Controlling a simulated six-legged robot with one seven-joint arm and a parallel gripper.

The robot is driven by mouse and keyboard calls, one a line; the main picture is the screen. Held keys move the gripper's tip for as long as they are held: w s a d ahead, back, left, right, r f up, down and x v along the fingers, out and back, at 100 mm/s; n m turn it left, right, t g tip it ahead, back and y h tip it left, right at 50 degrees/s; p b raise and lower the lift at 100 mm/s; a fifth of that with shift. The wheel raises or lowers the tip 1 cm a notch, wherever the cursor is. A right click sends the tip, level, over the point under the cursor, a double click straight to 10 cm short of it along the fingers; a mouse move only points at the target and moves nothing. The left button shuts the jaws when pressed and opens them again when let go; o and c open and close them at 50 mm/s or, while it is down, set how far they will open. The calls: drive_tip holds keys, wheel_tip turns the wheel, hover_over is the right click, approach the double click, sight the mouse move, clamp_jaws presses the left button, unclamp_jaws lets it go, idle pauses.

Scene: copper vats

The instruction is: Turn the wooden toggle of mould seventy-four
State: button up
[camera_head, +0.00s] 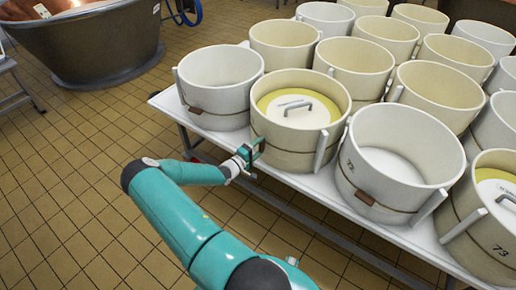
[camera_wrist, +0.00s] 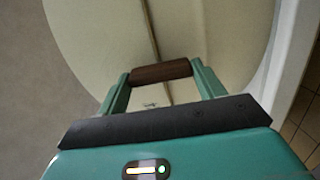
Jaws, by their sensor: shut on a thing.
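My gripper (camera_head: 256,146) is at the left front of a cream round mould (camera_head: 285,141) in the head view. That mould has a flat lid with a grey handle (camera_head: 296,106) inside it. The toggle sits on a thin cord running along the pale mould wall (camera_wrist: 110,40). In the head view my gripper hides the toggle.
The mould marked 72 (camera_head: 358,200) stands close on the right, and one marked 73 (camera_head: 495,262) at the lower right. A white mould (camera_head: 215,105) is close on the left. Several moulds fill the white table (camera_head: 300,183) behind. Tiled floor is clear at the left, before a copper vat (camera_head: 90,45).

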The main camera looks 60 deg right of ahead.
idle(0.3)
drive_tip(key=o, duration=1)
drive_tip(key=v, duration=1.3)
drive_tip(key=shift+w+a, duration=0.1)
drive_tip(key=shift+a, duration=0.3)
